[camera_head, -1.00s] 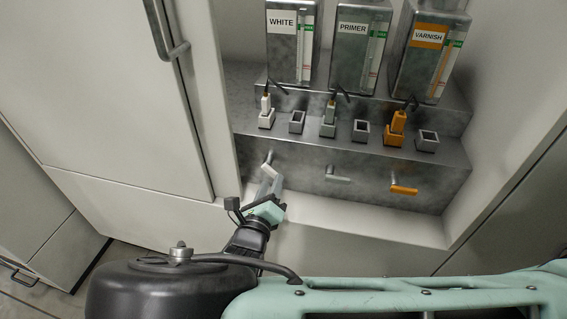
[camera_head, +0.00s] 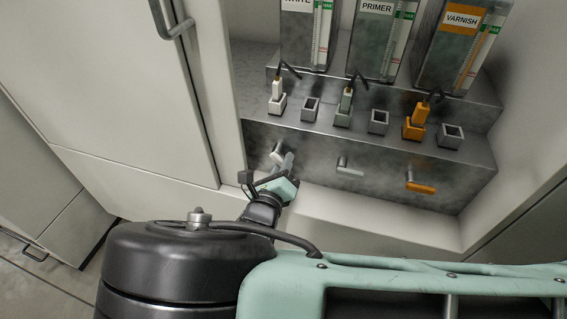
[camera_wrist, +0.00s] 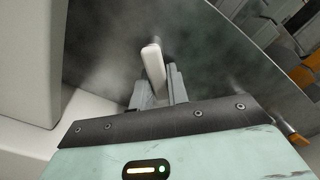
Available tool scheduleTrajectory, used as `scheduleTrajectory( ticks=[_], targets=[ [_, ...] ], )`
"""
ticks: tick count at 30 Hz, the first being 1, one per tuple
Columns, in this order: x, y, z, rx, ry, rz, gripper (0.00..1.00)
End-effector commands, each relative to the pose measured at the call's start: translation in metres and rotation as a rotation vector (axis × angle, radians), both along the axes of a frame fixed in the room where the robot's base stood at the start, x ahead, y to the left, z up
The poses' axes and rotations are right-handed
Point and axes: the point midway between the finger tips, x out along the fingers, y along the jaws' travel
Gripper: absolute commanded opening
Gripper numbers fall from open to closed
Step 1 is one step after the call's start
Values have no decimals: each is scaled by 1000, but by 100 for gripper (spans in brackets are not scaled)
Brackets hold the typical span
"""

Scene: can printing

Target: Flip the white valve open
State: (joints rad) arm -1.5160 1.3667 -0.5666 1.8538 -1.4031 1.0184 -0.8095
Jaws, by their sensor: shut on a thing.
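The white valve (camera_head: 278,151) is the leftmost of three on the front of the grey metal step. Its handle slants down and to the right in the head view. My gripper (camera_head: 286,163) reaches up to it from below and covers its lower end. In the wrist view, the white valve handle (camera_wrist: 152,62) stands between the two grey fingers of my gripper (camera_wrist: 157,82), which is shut on its near end. The far part of the handle sticks out beyond the fingers toward the metal face.
The pale primer valve (camera_head: 349,170) and orange varnish valve (camera_head: 421,187) lie to the right, handles roughly level. Above them are several small square holders, some with nozzles, and three labelled tanks, including the varnish tank (camera_head: 459,45). A cabinet door handle (camera_head: 172,22) juts out at upper left.

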Motion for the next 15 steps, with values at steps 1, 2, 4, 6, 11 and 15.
scheduleTrajectory(
  ticks=[1,2,4,6,11,15],
  targets=[
    [0,0,0,8,-3,0,0],
    [0,0,0,16,-6,0,0],
    [0,1,-1,42,-14,-1,0],
    [0,1,-1,74,-27,0,0],
    [1,4,-3,181,-65,1,0],
    [2,8,-5,296,-106,0,0]
  ],
)
